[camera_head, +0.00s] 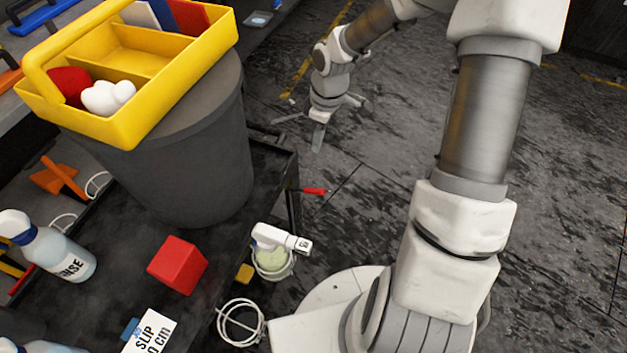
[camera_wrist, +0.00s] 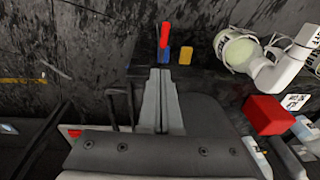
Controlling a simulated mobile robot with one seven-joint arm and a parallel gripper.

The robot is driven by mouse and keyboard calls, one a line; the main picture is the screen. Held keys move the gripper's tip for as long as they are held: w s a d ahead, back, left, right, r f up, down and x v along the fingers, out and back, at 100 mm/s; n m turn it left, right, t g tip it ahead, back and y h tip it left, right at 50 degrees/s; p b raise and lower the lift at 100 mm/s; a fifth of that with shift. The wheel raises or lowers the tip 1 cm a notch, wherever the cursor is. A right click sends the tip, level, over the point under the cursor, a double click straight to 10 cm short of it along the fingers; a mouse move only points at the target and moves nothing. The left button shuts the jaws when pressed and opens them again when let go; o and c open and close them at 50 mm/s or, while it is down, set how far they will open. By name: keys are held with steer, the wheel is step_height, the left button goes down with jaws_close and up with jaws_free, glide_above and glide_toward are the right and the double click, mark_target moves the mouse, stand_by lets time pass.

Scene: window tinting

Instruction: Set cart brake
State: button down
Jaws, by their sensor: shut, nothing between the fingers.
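The black cart (camera_head: 215,262) fills the lower left of the head view. A small red lever (camera_head: 314,191) sticks out sideways from the cart's edge. In the wrist view a red lever (camera_wrist: 165,35) shows just beyond my fingertips, with a blue piece at its base; I take it for the cart's brake. My gripper (camera_head: 318,138) is off the cart's far corner, above and beyond the lever in the head view, and apart from it. In the wrist view my gripper (camera_wrist: 161,74) has its fingers together and empty, pointing toward the lever. No contact shows.
A grey bucket (camera_head: 205,155) on the cart carries a yellow caddy (camera_head: 185,85). A red block (camera_head: 178,265), a rinse bottle (camera_head: 55,250) and a white-headed spray bottle (camera_head: 275,250) at the cart's edge are near.

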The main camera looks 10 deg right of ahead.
steer(key=shift+w+a+f, duration=0.1)
steer(key=shift+w+f, duration=0.05)
steer(key=shift+f, duration=0.3)
steer(key=b, duration=0.5)
glide_above(306, 190)
steer(key=d, duration=0.2)
step_height(306, 190, down, 12)
steer(key=shift+s+d+f, duration=0.2)
steer(key=shift+f, duration=0.6)
steer(key=shift+s+d, duration=0.1)
